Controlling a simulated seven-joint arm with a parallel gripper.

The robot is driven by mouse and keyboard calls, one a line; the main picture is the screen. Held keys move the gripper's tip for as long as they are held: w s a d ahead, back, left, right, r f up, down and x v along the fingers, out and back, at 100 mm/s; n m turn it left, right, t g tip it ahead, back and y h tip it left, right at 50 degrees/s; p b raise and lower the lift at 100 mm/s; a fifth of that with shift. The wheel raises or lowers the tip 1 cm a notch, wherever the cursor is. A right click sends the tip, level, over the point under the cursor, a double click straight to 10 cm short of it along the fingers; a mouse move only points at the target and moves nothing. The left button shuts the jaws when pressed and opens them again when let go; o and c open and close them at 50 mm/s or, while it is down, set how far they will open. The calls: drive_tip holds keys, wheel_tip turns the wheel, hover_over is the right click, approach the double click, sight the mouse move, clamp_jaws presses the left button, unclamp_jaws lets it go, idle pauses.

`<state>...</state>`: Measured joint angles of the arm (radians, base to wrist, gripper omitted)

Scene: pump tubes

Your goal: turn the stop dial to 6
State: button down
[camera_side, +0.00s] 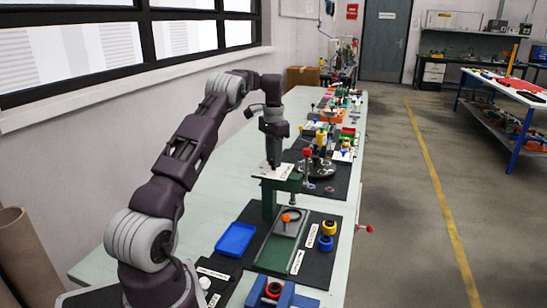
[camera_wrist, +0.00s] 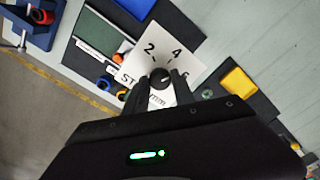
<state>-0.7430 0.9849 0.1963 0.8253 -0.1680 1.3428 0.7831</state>
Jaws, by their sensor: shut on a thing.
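The stop dial is a black knob (camera_wrist: 160,76) on a white plate (camera_wrist: 135,58) marked 2, 4, 6 and lettering that starts with "ST". The 6 is partly covered by a finger. My gripper (camera_wrist: 162,88) points down with its two fingers on either side of the knob, shut on it. I cannot tell which number the knob points to. In the side view, my gripper (camera_side: 273,164) is at the white plate (camera_side: 264,172) on top of a green press frame (camera_side: 268,198). The knob is hidden there.
A blue tray (camera_side: 236,240) lies left of the press. Yellow and blue rings (camera_side: 327,235) stand on the black mat to its right. An orange part (camera_side: 289,216) lies on the press base. Coloured parts crowd the bench behind; the pale bench surface at left is clear.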

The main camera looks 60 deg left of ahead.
drive_tip(key=m, duration=0.3)
drive_tip(key=shift+m, duration=2)
drive_tip(key=c, duration=1.1)
unclamp_jaws()
drive_tip(key=shift+o, duration=0.2)
wheel_tip(320, 180, up, 6)
drive_tip(key=shift+r, duration=0.55)
